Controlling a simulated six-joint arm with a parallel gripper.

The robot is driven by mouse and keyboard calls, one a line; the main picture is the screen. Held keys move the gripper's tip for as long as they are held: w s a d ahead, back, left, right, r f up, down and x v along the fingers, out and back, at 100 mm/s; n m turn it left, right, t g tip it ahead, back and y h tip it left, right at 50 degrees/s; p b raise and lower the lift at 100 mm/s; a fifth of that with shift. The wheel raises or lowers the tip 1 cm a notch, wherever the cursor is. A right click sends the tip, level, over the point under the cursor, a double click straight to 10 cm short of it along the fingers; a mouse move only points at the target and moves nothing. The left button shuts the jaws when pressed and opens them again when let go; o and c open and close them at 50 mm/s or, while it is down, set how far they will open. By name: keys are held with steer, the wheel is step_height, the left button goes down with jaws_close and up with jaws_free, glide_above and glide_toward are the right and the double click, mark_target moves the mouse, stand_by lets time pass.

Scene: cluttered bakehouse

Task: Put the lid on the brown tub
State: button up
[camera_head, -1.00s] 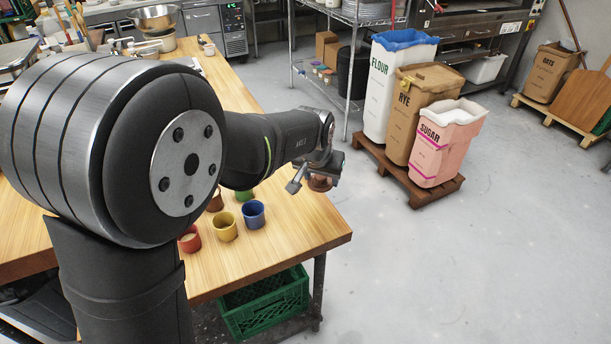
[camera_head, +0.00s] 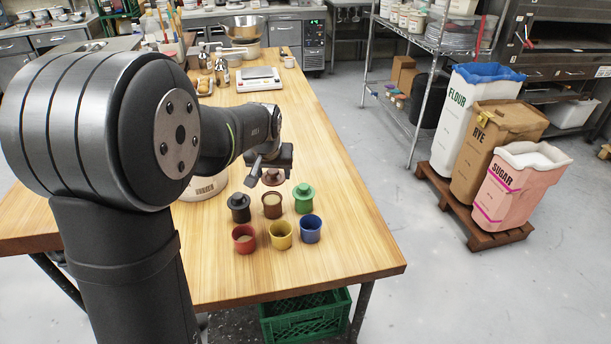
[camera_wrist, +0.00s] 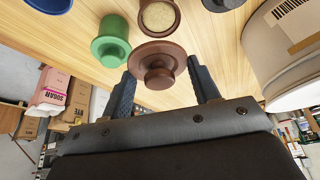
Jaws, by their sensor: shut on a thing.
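The brown lid (camera_head: 272,178) is a round disc with a knob on top. My gripper (camera_head: 270,165) is shut on it and holds it up in the air, just behind the brown tub (camera_head: 272,211) in the head view. The tub stands open on the wooden table with pale contents showing. In the wrist view, the lid (camera_wrist: 146,50) sits between my two fingers (camera_wrist: 163,82), knob towards the camera. The brown tub (camera_wrist: 175,14) shows just beyond it, apart or partly overlapped by the lid; the exact height gap is hard to tell.
A lidded green tub (camera_head: 304,203) and a lidded black tub (camera_head: 239,210) flank the brown tub. Open red (camera_head: 244,240), yellow (camera_head: 281,237) and blue (camera_head: 311,231) tubs stand in front. A pale round container (camera_head: 205,188) is at left. The table's right side is clear.

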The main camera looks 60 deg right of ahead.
steer(key=shift+w+a+f, duration=0.2)
steer(key=shift+w+a, duration=0.05)
steer(key=shift+w, duration=0.25)
steer(key=shift+f, duration=2.2)
steer(key=shift+o, duration=0.2)
steer(key=shift+f, duration=1.1)
steer(key=o, duration=1.3)
steer(key=shift+r, duration=4)
steer(key=shift+f, duration=0.1)
